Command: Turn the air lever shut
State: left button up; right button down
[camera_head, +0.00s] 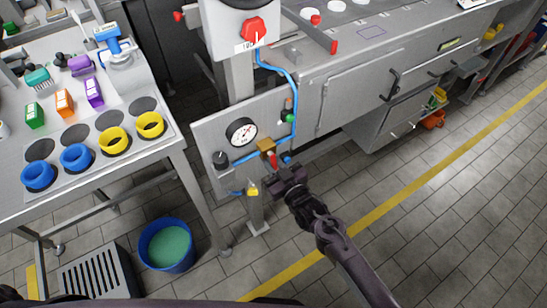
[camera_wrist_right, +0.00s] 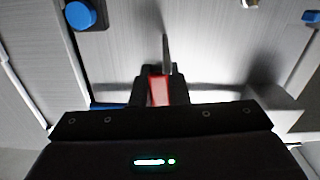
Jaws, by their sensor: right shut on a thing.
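The air lever (camera_head: 273,160) is a small red handle on a brass valve (camera_head: 265,145), low on the grey panel. It hangs down from the valve, tilted slightly to the right. My right gripper (camera_head: 280,174) reaches up to it from the lower right and hides its lower end. In the right wrist view the red lever (camera_wrist_right: 159,90) sits between the two dark fingers of the gripper (camera_wrist_right: 160,86), which are shut on it. My left gripper is not in view.
The panel (camera_head: 211,132) also carries a pressure gauge (camera_head: 241,132), a black knob (camera_head: 221,160) and blue air hose (camera_head: 294,85). A yellow part (camera_head: 252,190) sits just below left. A blue bucket (camera_head: 166,246) stands on the floor. The tiled floor at right is clear.

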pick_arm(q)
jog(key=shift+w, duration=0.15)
pick_arm(e)
jog(key=shift+s+a+m, duration=0.15)
jog(key=shift+m, duration=0.45)
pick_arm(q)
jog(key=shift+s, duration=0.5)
pick_arm(e)
jog(key=c, duration=1.4)
grip_release()
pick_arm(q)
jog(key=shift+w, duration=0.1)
pick_arm(e)
jog(key=shift+s, duration=0.25)
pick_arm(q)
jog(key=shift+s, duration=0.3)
pick_arm(e)
jog(key=v, duration=0.7)
